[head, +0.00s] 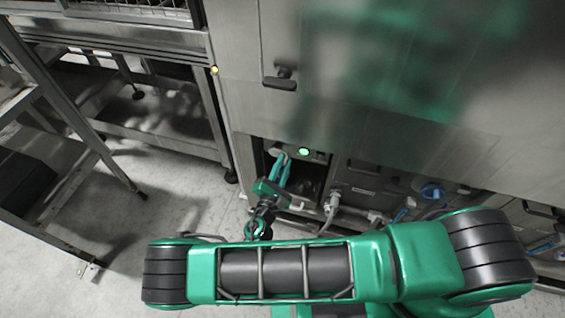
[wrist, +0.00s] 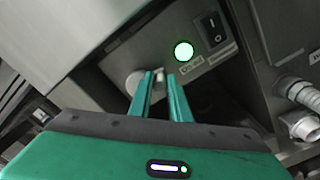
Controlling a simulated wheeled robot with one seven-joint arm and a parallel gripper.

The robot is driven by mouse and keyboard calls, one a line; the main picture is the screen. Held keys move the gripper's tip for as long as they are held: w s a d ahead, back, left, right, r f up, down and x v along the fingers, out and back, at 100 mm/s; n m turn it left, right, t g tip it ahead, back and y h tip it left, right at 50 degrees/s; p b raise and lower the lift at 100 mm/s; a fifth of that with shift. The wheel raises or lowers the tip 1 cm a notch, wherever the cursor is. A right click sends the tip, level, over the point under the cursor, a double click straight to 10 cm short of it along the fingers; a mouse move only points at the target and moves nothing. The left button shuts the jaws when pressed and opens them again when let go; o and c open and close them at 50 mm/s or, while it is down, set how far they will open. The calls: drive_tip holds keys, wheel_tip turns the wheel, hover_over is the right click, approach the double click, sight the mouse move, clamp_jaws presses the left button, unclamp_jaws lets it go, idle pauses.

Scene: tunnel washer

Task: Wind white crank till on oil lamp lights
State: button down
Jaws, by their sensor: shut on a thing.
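The white crank (wrist: 135,83) is a pale round piece on the grey control panel (wrist: 205,72), left of the lamp in the wrist view. In the head view it shows as a small pale spot (head: 275,151). My gripper (wrist: 160,76) is at the crank, its two green fingers shut on a small pale part that looks like the crank's handle. The fingers hide part of it. A round lamp (wrist: 184,52) on the panel glows green, and it glows in the head view (head: 303,152) too. The small label under it is too blurred to read.
A black rocker switch (wrist: 212,29) sits right of the lamp. Pale pipe fittings (head: 333,203) and blue-handled valves (head: 431,191) stand right of the recess. A large steel cabinet (head: 400,80) overhangs the panel. A metal step stand (head: 60,170) is at the left, with clear floor beside it.

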drive_tip(key=shift+a+f+m, duration=0.1)
drive_tip(key=shift+f+m, duration=0.35)
drive_tip(key=shift+m, duration=0.55)
drive_tip(key=c, duration=1.6)
unclamp_jaws()
drive_tip(key=shift+c, duration=0.2)
drive_tip(key=shift+s, duration=0.1)
drive_tip(key=v, duration=1)
drive_tip(key=shift+s, duration=0.3)
drive_tip(key=shift+a, duration=0.15)
